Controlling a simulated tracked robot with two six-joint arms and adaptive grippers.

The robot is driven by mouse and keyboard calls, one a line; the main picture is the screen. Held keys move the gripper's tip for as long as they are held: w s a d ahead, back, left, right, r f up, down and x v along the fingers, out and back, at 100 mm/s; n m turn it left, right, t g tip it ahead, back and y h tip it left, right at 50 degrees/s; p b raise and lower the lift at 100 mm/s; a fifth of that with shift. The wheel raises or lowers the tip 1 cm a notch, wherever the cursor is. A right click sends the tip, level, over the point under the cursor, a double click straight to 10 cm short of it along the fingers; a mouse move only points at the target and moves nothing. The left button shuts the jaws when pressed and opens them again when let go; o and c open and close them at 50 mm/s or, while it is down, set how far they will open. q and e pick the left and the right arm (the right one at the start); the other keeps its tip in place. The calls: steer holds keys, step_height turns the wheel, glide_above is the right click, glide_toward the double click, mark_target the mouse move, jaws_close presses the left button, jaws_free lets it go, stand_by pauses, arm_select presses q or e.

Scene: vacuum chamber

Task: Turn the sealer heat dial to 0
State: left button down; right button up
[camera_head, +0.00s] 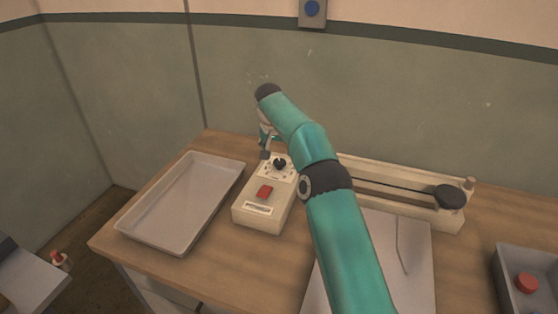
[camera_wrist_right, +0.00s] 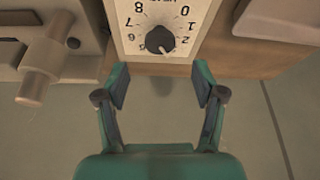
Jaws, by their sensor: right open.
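The heat dial is a black knob (camera_head: 280,163) on the cream control box (camera_head: 257,216), which also has a red switch (camera_head: 264,191). In the right wrist view the knob (camera_wrist_right: 160,40) sits in a ring of numerals, seen upside down. Its pale pointer mark faces down and slightly right, away from the 0 (camera_wrist_right: 184,10) at the upper right; its exact number is hard to read. My right gripper (camera_wrist_right: 161,84) is open and empty, its fingers apart on either side, short of the knob. In the head view it (camera_head: 265,146) is behind the dial. My left gripper is out of view.
A shallow tray (camera_head: 136,235) lies left of the box. The long sealer bar (camera_head: 395,201) with a black end knob is at the right. The wall is close behind.

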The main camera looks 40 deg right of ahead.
mark_target(279, 161)
steer(key=p+x, duration=0.1)
steer(key=x, duration=0.6)
steer(key=c, duration=1.1)
steer(key=shift+n, duration=0.3)
